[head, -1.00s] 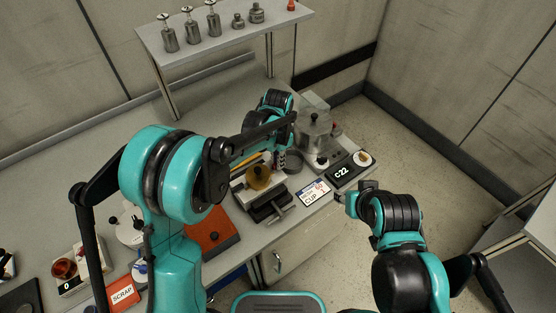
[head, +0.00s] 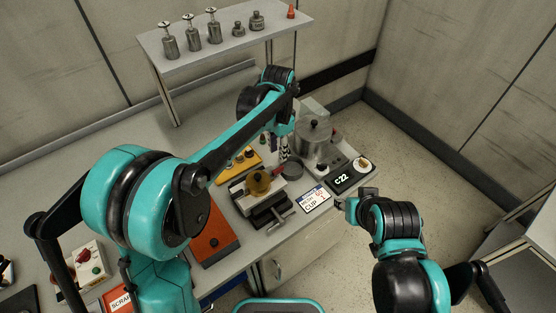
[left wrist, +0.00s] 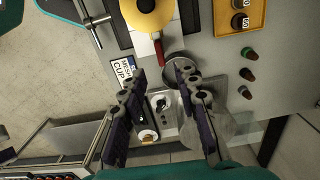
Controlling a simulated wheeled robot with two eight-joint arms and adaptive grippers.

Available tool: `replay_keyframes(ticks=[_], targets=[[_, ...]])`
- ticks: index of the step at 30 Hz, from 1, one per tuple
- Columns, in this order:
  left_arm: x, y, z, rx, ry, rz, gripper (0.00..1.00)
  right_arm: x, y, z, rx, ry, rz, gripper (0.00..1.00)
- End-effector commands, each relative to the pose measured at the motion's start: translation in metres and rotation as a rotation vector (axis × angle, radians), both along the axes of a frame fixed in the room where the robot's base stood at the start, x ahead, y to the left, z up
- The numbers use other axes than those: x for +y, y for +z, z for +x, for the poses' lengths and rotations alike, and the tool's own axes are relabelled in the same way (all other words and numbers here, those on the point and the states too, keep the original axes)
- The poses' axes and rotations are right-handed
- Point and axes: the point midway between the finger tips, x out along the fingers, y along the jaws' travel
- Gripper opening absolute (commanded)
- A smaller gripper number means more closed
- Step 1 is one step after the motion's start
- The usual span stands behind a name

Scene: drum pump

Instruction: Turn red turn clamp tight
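My left gripper (head: 284,143) hangs over the bench beside the metal pot (head: 314,138). In the left wrist view its two dark fingers (left wrist: 160,72) are apart, with nothing held between them. A round dark cup (left wrist: 184,69) lies below the right fingertip, and the pot (left wrist: 212,125) is partly hidden behind that finger. A vise (head: 265,208) with a brass-coloured round part (head: 259,182) stands left of the cup. My right gripper (head: 345,204) is off the bench's front edge, its fingers too small to read.
A cream box (head: 91,262) with a red knob sits at the left. A raised shelf (head: 230,43) holds metal weights and a small red cone (head: 291,11). A yellow tray (head: 240,166), a C22 display (head: 342,179) and a label card (head: 313,199) crowd the bench.

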Motion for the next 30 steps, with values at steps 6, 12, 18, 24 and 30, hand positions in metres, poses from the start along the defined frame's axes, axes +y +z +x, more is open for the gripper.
replay_keyframes(ticks=[6, 12, 18, 24, 30], targets=[[0.000, 0.027, 0.000, 0.000, 0.000, 0.000, 0.31, 0.000, 0.000, 0.000, 0.000, 0.000, 0.000, 0.40], [0.000, 0.032, 0.000, 0.000, 0.000, 0.000, 0.31, 0.000, 0.000, 0.000, 0.000, 0.000, 0.000, 0.40], [0.000, 0.031, 0.000, 0.000, 0.000, 0.000, 0.31, 0.000, 0.000, 0.000, 0.000, 0.000, 0.000, 0.40], [0.001, 0.032, -0.001, -0.001, 0.003, 0.000, 0.31, 0.000, 0.000, 0.000, 0.000, 0.000, 0.000, 0.40], [0.029, 0.040, -0.020, -0.065, 0.109, -0.023, 0.31, 0.000, -0.009, 0.000, 0.000, 0.000, 0.000, 0.40]])
